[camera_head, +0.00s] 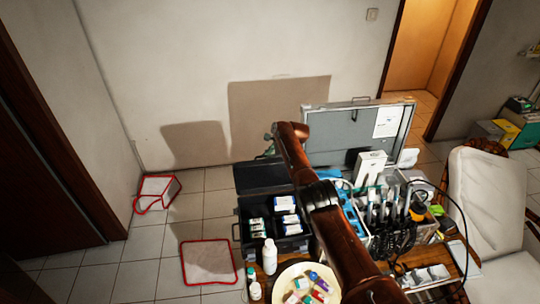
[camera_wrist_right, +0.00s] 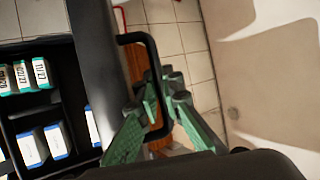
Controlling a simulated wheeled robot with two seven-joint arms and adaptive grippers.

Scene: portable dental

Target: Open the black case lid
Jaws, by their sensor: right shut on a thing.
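The black case (camera_head: 240,222) stands on the table with its inside showing, holding small white boxes. Its black lid (camera_head: 262,177) is raised at the far side of the case. In the right wrist view the lid (camera_wrist_right: 97,50) shows edge-on, with a black handle (camera_wrist_right: 136,38) on it. My right gripper (camera_head: 270,141), with green fingers, is above and behind the lid in the head view. In the wrist view its fingers (camera_wrist_right: 152,103) are shut on the handle. My right arm hides part of the case's right side. My left gripper is not in view.
An open silver case (camera_head: 340,135) stands behind and right, its lid upright. A rack of dental tools (camera_head: 390,215), a plate of small items (camera_head: 283,285) and white bottles (camera_head: 269,257) crowd the table. A white chair (camera_head: 485,195) is at right. The left floor has free room.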

